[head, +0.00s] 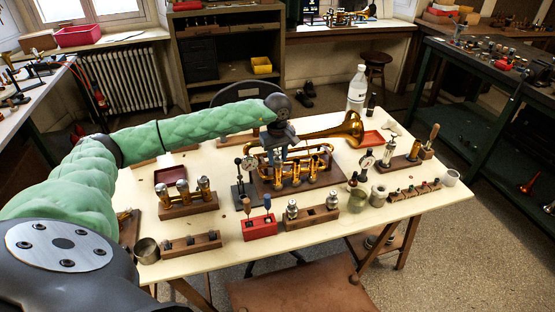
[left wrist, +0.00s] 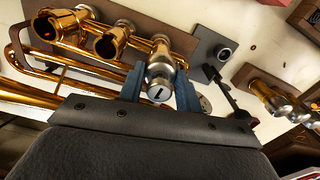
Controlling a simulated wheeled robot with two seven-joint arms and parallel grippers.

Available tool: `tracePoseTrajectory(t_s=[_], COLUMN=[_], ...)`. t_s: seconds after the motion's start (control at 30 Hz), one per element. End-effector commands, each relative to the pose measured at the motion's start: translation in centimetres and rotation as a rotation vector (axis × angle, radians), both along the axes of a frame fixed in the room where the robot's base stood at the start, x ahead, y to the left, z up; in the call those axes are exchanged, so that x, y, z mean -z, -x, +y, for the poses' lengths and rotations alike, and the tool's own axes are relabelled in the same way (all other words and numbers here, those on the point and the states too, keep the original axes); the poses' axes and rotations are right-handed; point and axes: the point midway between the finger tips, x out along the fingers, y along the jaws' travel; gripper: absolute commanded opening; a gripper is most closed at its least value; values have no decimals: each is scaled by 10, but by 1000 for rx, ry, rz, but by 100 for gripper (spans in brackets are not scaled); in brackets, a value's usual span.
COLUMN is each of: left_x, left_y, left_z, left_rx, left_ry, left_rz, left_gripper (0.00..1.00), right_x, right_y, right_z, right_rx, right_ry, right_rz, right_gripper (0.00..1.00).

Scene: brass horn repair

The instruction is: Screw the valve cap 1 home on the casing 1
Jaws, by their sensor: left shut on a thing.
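The brass horn (head: 345,130) lies on a wooden stand in the middle of the table, its casings upright. My left gripper (head: 283,158) reaches over it from above. In the left wrist view the left gripper (left wrist: 160,90) has its two blue-grey fingers closed around the silver valve cap 1 (left wrist: 160,94), whose top bears a "1". The cap sits at the end of the brass casing 1 (left wrist: 163,52), in line with it as far as I can see. The fingers hide the cap's sides, so thread depth cannot be told. The neighbouring casings (left wrist: 110,42) are open. My right gripper is not in view.
A wooden block (head: 312,218) in front holds two more silver caps. A red screwdriver holder (head: 260,228) stands beside it. A black dial gauge stand (head: 240,190) is close left of the horn. A red tray (head: 374,139) lies behind right.

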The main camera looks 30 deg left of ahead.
Motion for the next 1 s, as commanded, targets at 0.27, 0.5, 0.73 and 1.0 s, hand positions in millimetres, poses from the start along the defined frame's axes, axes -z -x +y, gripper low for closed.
tracePoseTrajectory(t_s=[0.27,0.5,0.73,1.0], left_x=[1,1,0,0], left_y=[-1,-1,0,0], left_z=[-1,-1,-1,-1], left_rx=[103,194,246,247], left_ry=[2,1,2,1], left_rz=[-3,-3,-2,-2], left_gripper=[7,7,7,7], right_x=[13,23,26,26], right_y=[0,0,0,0], right_z=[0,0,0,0], right_rx=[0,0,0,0], right_ry=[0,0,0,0], right_rz=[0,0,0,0], right_gripper=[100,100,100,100])
